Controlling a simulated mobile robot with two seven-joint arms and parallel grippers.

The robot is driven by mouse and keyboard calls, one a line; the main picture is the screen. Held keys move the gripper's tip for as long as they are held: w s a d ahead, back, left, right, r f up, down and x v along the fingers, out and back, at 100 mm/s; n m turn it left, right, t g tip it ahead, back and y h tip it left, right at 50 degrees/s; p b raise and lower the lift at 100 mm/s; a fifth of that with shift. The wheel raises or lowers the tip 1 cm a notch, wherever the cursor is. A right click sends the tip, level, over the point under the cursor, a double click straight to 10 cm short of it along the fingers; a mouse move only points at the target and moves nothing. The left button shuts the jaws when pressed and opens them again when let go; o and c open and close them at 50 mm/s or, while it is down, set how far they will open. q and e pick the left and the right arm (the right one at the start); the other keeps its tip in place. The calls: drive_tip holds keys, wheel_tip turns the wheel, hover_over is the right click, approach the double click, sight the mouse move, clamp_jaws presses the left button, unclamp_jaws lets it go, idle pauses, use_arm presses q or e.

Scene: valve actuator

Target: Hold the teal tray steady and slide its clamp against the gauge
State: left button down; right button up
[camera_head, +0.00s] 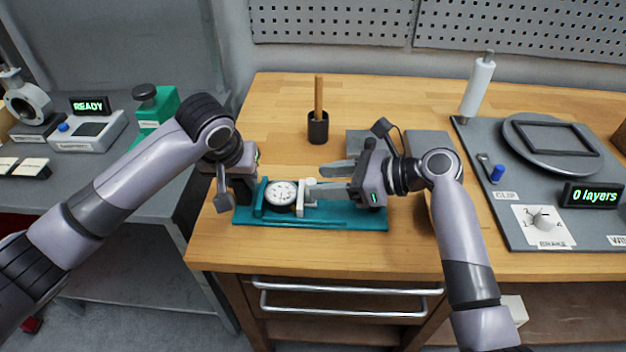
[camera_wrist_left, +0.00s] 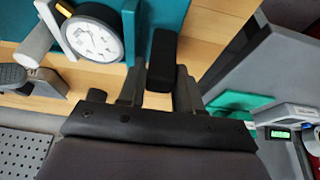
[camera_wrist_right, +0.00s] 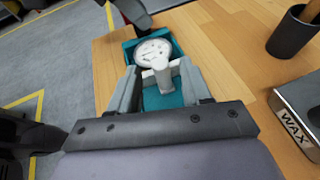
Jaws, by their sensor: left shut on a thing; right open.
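The teal tray (camera_head: 350,218) lies on the wooden bench. The round white-faced gauge (camera_head: 282,193) sits in its left part, also seen in the left wrist view (camera_wrist_left: 95,38). The white clamp (camera_head: 308,193) with its rounded knob stands just right of the gauge; any gap between them is too small to judge. My left gripper (camera_head: 244,188) is shut on a black block (camera_wrist_left: 162,60) at the tray's left end. My right gripper (camera_head: 326,178) is open, its fingers pointing left at the clamp. In the right wrist view the knob (camera_wrist_right: 162,76) lies between its fingertips, apart from both.
A dark cup (camera_head: 318,128) with a wooden stick stands behind the tray. Grey blocks (camera_head: 428,145), one labelled WAX (camera_wrist_right: 296,130), are behind my right gripper. A grey panel (camera_head: 500,215) with a dial fills the bench's right. Bare wood lies in front of the tray.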

drive_tip(key=v, duration=0.7)
drive_tip(key=shift+d+r, duration=0.15)
drive_tip(key=shift+d, duration=0.15)
drive_tip(key=shift+s, duration=0.1)
clamp_jaws()
drive_tip(key=shift+s+f, duration=0.25)
drive_tip(key=shift+f, duration=0.15)
drive_tip(key=s+f+m+t+y, duration=0.1)
drive_tip(key=s+f+t, duration=0.2)
drive_tip(key=shift+s+d+m+t, duration=0.1)
drive_tip(key=shift+s+m+t, duration=0.1)
drive_tip(key=shift+m+t, duration=0.2)
drive_tip(key=s+m+t, duration=0.1)
drive_tip(key=s+d+f+m+t, duration=0.1)
drive_tip(key=s+t, duration=0.1)
drive_tip(key=s+f+m+t+h, duration=0.1)
drive_tip(key=s, duration=0.1)
drive_tip(key=shift+s+d+f+t, duration=0.1)
drive_tip(key=shift+s+d+t, duration=0.05)
drive_tip(key=shift+d+t, duration=0.2)
drive_tip(key=shift+s+d+f+m+t, duration=0.1)
drive_tip(key=shift+s+d+m+t, duration=0.1)
drive_tip(key=shift+s+m+t, duration=0.25)
drive_tip(key=x, duration=1.4)
drive_tip(key=shift+w+d+f, duration=0.1)
drive_tip(key=shift+f, duration=0.2)
